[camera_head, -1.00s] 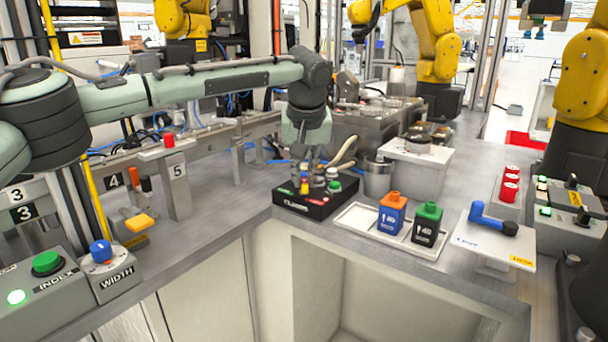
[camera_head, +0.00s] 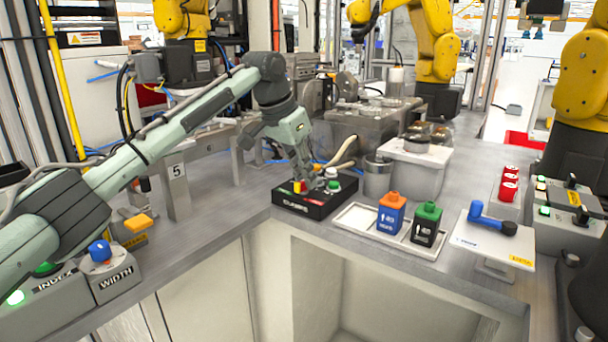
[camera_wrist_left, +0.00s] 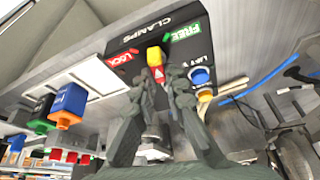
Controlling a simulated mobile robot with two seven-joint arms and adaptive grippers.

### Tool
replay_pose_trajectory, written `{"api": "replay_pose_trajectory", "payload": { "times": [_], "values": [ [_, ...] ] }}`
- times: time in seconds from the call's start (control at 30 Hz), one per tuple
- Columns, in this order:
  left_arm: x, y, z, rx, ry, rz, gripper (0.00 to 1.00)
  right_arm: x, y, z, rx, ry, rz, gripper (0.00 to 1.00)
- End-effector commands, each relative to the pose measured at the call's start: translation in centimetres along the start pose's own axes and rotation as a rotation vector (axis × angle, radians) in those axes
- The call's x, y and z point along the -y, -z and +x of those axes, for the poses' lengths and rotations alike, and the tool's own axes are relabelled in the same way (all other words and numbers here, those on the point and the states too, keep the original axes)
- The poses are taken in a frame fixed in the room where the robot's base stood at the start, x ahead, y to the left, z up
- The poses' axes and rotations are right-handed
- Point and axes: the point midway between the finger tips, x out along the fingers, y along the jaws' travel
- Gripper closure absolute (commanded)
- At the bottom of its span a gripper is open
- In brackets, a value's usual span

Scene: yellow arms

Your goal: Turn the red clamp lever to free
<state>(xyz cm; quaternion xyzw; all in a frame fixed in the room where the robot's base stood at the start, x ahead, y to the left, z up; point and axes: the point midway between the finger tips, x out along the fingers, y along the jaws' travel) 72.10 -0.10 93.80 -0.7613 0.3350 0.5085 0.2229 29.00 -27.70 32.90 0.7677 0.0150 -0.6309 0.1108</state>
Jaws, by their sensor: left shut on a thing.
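The black clamp box (camera_head: 314,206) sits at the bench edge in the head view. In the left wrist view its face (camera_wrist_left: 133,42) shows a red LOCK label (camera_wrist_left: 122,58) and a green FREE label (camera_wrist_left: 182,34). The red clamp lever with a yellow tip (camera_wrist_left: 154,57) stands between the two labels; it also shows in the head view (camera_head: 298,187). My left gripper (camera_head: 303,180) reaches down over the box. In the left wrist view its fingers (camera_wrist_left: 168,76) are shut on the lever, partly hiding it. My right gripper is out of view.
A metal cup (camera_head: 377,177) is behind.

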Motion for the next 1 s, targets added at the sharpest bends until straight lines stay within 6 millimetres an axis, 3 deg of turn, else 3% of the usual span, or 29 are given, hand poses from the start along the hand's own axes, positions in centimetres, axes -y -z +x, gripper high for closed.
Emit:
{"api": "replay_pose_trajectory", "payload": {
  "times": [0.5, 1.0],
  "values": [
    [-0.10, -0.08, 0.04, 0.003, -0.168, 0.397, 1.00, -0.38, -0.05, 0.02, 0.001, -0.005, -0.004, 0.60],
    [-0.17, -0.13, 0.04, 0.005, -0.229, 0.551, 1.00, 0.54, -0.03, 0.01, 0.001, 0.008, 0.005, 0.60]
  ]
}}
